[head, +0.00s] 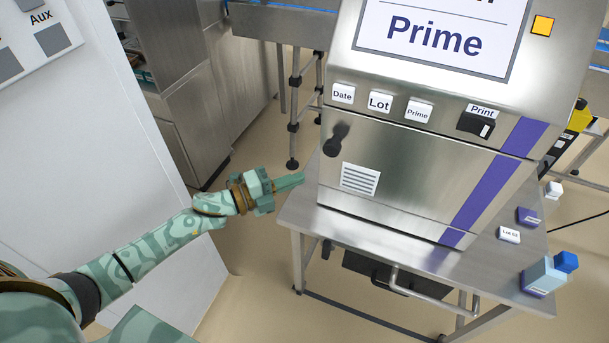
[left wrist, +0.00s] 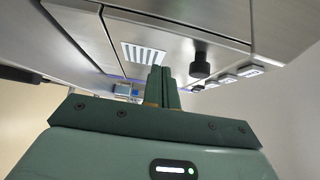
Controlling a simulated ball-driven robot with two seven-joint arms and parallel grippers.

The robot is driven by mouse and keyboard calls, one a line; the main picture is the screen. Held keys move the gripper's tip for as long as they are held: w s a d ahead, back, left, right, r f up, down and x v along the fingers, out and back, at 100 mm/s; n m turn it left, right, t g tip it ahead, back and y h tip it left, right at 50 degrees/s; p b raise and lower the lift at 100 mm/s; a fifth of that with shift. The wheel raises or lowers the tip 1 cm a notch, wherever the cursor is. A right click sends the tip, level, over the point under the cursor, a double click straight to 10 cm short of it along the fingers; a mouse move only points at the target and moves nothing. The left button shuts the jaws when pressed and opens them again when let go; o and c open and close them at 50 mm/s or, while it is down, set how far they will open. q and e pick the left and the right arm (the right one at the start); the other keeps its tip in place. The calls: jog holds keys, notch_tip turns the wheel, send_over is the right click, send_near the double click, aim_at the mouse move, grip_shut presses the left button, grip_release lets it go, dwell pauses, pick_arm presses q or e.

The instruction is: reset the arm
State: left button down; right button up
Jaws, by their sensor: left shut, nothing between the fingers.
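My left arm comes in from the left in the head view. Its green gripper (head: 290,182) is shut and empty, in front of the left side of the steel machine (head: 400,165), near the table's left edge. In the left wrist view the two fingers (left wrist: 162,85) are together, pointing toward the machine's front with its vent (left wrist: 144,53) and black knob (left wrist: 200,66). I cannot tell whether the fingertips touch the machine. My right gripper is not in view.
The machine has Date (head: 343,93), Lot (head: 380,102) and Prime (head: 418,112) buttons and a black Print switch (head: 475,124). A white panel (head: 90,130) stands left. Floor shows between panel and table.

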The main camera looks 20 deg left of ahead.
pick_arm(q)
jog(key=v, duration=0.7)
jog(key=w+a+f+n+y, duration=0.2)
jog(key=a+f+n+y, duration=0.3)
jog(key=a+f+n, duration=0.2)
jog(key=s+a+f+n+g+y, duration=0.1)
jog(key=s+a+f+n+y, duration=0.1)
jog(key=s+f+n, duration=0.3)
jog(key=s+a+f+n+g+y, duration=0.1)
jog(key=s+a+f+y, duration=0.15)
jog(key=f, duration=0.55)
jog(key=s+a+f+n+g+y, duration=0.1)
jog(key=s+a+f+n+y, duration=0.1)
jog(key=s+f+n, duration=0.3)
jog(key=s+d+f+n+g+y, duration=0.1)
jog(key=s+d+f+g, duration=0.15)
jog(key=s+f, duration=0.55)
jog(key=s+d+f+n+g+y, duration=0.15)
jog(key=s+f+g, duration=0.35)
jog(key=s, duration=0.5)
jog(key=s+d+f+n+g+h, duration=0.1)
jog(key=s+d+f, duration=0.1)
jog(key=s+d, duration=0.3)
jog(key=s+d+f+n+g+h, duration=0.1)
jog(key=s+d, duration=0.5)
jog(key=s, duration=0.6)
jog(key=shift+s+f+g, duration=0.4)
jog(key=shift+f+g, duration=0.05)
jog(key=shift+f, duration=0.2)
